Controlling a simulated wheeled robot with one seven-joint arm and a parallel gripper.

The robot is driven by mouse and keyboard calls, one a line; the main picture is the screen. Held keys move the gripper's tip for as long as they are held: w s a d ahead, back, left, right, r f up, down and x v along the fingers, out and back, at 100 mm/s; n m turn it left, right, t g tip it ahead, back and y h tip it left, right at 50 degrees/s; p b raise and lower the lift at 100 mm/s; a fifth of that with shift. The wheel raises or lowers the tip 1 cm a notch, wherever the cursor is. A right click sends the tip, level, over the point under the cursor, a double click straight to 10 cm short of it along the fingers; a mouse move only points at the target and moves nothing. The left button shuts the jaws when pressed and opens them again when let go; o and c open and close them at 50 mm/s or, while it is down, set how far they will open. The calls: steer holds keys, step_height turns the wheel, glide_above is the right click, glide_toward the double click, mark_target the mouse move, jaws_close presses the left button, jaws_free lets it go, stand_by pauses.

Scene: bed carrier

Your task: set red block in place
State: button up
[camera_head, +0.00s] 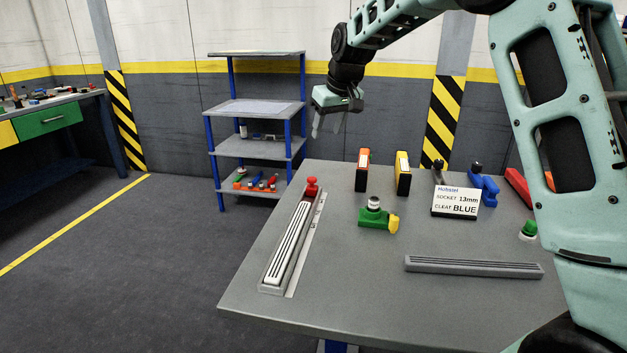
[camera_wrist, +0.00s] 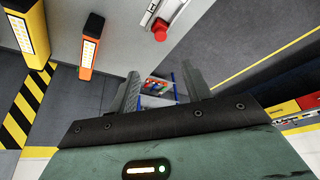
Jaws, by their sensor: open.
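My gripper (camera_head: 330,126) is open and empty, raised beyond the table's back left edge and pointing down. In the wrist view its fingers (camera_wrist: 163,85) are spread with nothing between them. A red block (camera_head: 517,187) lies at the right of the table, partly hidden behind my arm. A smaller red knob-like piece (camera_head: 312,188) stands at the far end of a slotted rail (camera_head: 288,244) on the left; it also shows in the wrist view (camera_wrist: 160,29). I cannot tell which red piece the task names.
The grey table (camera_head: 350,290) also bears an orange block (camera_head: 362,170), a yellow block (camera_head: 403,174), a green-and-yellow piece (camera_head: 378,215), a blue piece (camera_head: 484,188), a label sign (camera_head: 455,202) and a grey slotted bar (camera_head: 474,267). A blue shelf rack (camera_head: 258,108) stands behind.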

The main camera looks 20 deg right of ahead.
mark_target(312, 178)
steer(key=x, duration=1.7)
steer(key=shift+a, duration=0.1)
